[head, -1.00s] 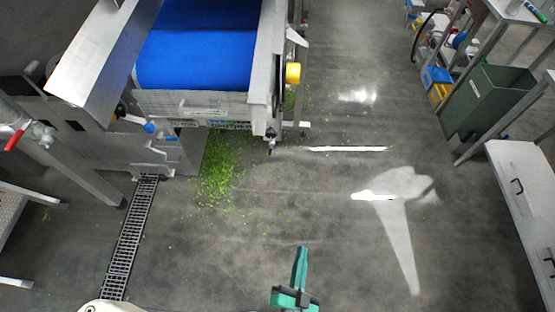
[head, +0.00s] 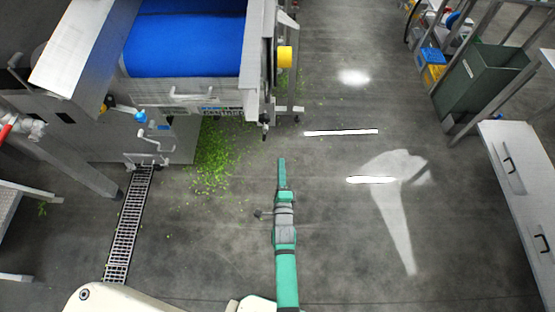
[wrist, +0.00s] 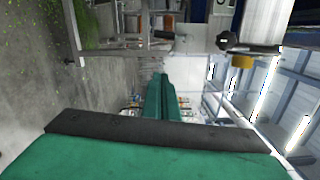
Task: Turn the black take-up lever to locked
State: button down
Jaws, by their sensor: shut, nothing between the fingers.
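My gripper (head: 281,163) is green and reaches forward over the floor, short of the conveyor's near right corner. Its fingers are shut together and empty; they also show in the wrist view (wrist: 160,85). The conveyor has a blue belt (head: 185,45) and a yellow round part (head: 285,57) on its right side. In the wrist view a dark bar-shaped part (wrist: 252,48), likely the black take-up lever, lies beside the yellow part (wrist: 242,61), apart from my fingers. In the head view I cannot clearly make out the lever or its position.
Green leaf scraps (head: 215,160) litter the floor below the conveyor. A drain grate (head: 128,225) runs at left. A grey-green bin (head: 482,80) and a white drawer cabinet (head: 515,165) stand at right. The floor between is open.

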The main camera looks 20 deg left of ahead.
aim_at(265, 132)
jog(key=w+a, duration=0.6)
jog(key=w, duration=0.1)
jog(key=shift+w+a+r, duration=0.3)
jog(key=shift+w, duration=0.1)
dwell(0.5)
jog(key=shift+w+d+m, duration=0.1)
jog(key=shift+w+m, duration=0.1)
jog(key=shift+m, duration=0.1)
dwell(0.3)
